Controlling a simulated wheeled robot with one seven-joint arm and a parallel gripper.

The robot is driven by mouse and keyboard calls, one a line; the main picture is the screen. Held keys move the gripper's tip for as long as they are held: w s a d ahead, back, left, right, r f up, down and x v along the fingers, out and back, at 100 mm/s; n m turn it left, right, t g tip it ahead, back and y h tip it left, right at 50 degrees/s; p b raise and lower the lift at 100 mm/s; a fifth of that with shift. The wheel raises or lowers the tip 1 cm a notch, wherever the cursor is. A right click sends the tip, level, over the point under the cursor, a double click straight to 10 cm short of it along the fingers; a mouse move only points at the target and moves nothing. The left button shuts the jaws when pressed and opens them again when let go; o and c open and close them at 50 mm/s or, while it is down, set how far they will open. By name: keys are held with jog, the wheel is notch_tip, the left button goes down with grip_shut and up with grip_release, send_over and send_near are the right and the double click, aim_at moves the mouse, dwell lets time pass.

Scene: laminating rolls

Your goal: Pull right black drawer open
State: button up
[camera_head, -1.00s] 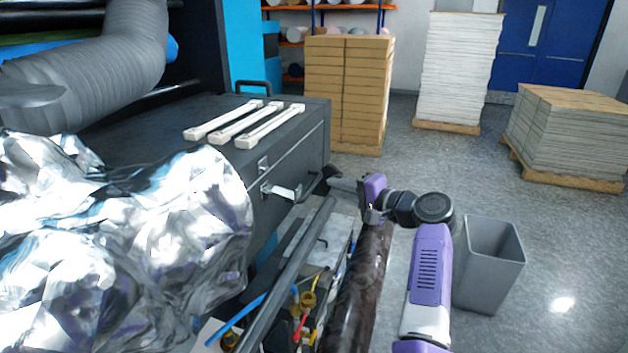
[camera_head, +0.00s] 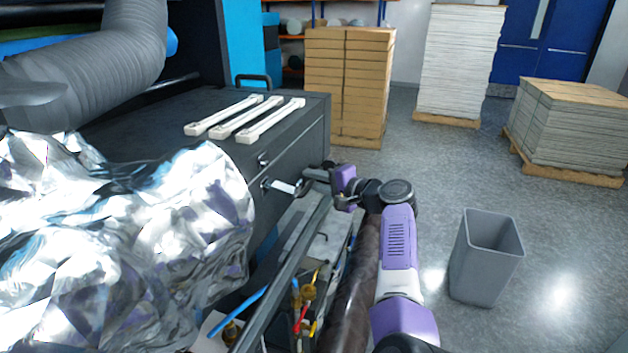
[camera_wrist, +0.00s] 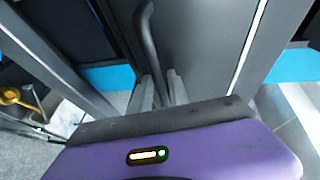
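The black cabinet (camera_head: 292,150) holds the drawer front, a dark panel (camera_wrist: 200,40) in the wrist view. A dark curved handle (camera_wrist: 148,45) runs down that panel to between my two grey fingertips. My gripper (camera_head: 308,177) is at the right end of the cabinet's front, pointing left; it also shows in the wrist view (camera_wrist: 163,88). The fingers are close on both sides of the handle, but I cannot tell if they grip it. The drawer looks shut. A second handle (camera_head: 284,187), pale in the light, is to the left.
White bars (camera_head: 240,120) lie on the cabinet top. Crumpled silver foil (camera_head: 150,240) fills the left. A grey rail (camera_head: 290,270) and a dark roll (camera_head: 352,290) run below my arm. A grey bin (camera_head: 484,265) stands right on open floor.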

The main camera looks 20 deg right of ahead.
jog(key=shift+c, duration=0.2)
grip_shut()
dwell(1.2)
